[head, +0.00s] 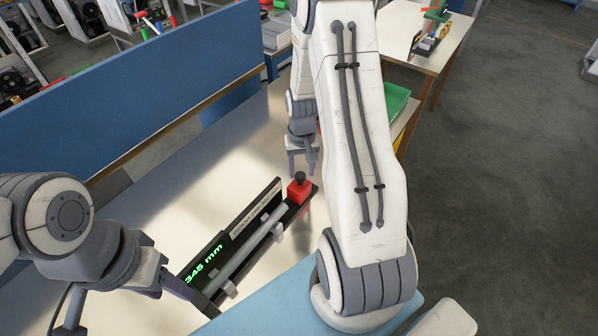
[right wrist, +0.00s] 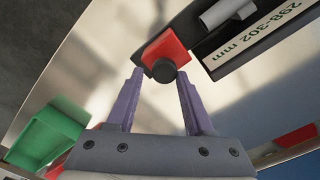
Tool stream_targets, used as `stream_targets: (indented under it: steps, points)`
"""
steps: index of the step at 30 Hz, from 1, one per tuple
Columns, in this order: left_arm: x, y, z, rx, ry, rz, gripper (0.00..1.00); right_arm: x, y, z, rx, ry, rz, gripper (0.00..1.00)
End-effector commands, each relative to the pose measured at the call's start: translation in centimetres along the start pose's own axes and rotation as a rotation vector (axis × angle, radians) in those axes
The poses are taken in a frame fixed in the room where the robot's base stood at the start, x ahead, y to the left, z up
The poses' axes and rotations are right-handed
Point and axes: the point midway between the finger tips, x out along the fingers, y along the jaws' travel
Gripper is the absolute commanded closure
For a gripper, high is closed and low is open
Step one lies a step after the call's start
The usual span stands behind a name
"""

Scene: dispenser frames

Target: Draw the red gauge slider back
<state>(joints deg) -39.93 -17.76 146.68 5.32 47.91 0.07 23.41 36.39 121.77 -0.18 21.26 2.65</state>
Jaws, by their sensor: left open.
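The gauge (head: 240,236) is a long black bar on the metal bench, with a grey cylinder (head: 252,240) lying along it and a green "345 mm" readout. The red slider (head: 299,193) with a black knob sits at its far end; it also shows in the right wrist view (right wrist: 170,46).
A blue partition (head: 130,80) runs along the left side of the bench (head: 165,180). A green bin (head: 396,102) stands beyond my right arm and also shows in the right wrist view (right wrist: 48,135). A "298-302 mm" label (right wrist: 252,45) is on the gauge.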

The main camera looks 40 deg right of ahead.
Motion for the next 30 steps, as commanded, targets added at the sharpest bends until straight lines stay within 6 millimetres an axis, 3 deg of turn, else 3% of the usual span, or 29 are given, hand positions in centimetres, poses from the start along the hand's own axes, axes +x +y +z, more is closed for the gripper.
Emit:
stream_targets:
  steps: [14,30]
  points:
    - [0.1,0.0,0.0,0.000,0.000,0.000,0.50,-0.4,-0.3,0.2,-0.003,-0.008,-0.001,0.48]
    - [1.4,-0.1,0.1,0.001,0.000,0.000,0.50,-9.4,-0.2,0.1,-0.002,-0.003,-0.001,0.48]
